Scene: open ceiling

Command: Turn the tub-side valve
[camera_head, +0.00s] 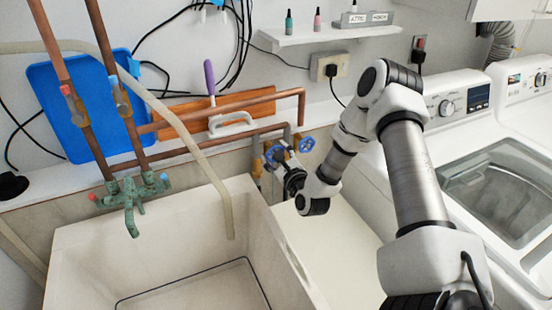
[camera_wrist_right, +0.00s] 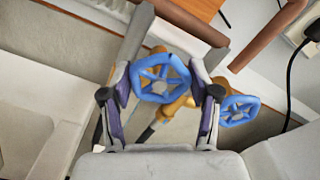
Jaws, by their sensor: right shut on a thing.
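Two blue handwheel valves on brass fittings sit behind the tub's right rear corner. The tub-side valve (camera_head: 274,152) is the left one; in the right wrist view its spoked wheel (camera_wrist_right: 161,78) lies between my fingers. My right gripper (camera_head: 281,162) is shut on this wheel, with one finger at each side of its rim (camera_wrist_right: 160,88). The other valve (camera_head: 306,144) is just to the right, outside the grip; it also shows in the right wrist view (camera_wrist_right: 239,110). In the head view, my gripper partly covers the held wheel. My left gripper is not in view.
The white tub (camera_head: 78,250) is at the left, with a green tap (camera_head: 130,195) and a beige hose (camera_head: 200,160) over it. Copper pipes (camera_head: 225,109) run along the wall above the valves. A washing machine (camera_head: 480,150) stands at the right.

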